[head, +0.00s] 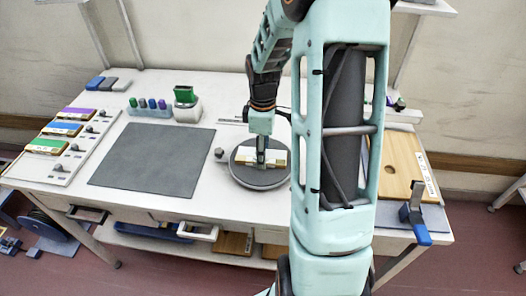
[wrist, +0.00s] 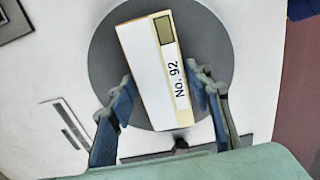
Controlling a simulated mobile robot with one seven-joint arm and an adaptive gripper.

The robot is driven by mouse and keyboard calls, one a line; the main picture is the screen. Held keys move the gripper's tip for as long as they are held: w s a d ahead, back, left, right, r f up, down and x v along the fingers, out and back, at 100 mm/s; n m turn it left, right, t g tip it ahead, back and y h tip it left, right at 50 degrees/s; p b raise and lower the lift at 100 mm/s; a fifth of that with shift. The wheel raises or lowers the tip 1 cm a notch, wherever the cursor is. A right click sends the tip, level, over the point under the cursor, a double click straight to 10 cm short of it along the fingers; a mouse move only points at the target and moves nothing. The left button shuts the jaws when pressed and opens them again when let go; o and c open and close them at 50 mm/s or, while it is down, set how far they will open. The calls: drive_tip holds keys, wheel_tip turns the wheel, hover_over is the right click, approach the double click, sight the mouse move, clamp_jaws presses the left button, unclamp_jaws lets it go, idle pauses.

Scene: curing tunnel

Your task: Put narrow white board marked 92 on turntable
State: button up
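The narrow white board marked 92 (wrist: 148,72) lies flat over the round grey turntable (wrist: 107,62), with its "No. 92" label facing up in the wrist view. In the head view the board (head: 278,158) sits at the turntable (head: 258,183), at the table's middle. My gripper (wrist: 160,72) reaches down over it, with one fingertip against each long side. The fingers appear closed on the board. The board looks level with the turntable's top, but its underside is hidden.
A dark grey mat (head: 150,160) lies left of the turntable. Behind it stand several coloured blocks and a green-topped container (head: 185,97). A rack (head: 60,152) with coloured boards is at far left. A wooden board (head: 402,165) and blue-handled clamp (head: 415,220) are at right.

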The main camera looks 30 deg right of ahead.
drive_tip(key=shift+o, duration=1.4)
wheel_tip(320, 180, up, 12)
drive_tip(key=shift+r+p, duration=0.2)
drive_tip(key=shift+p, duration=0.1)
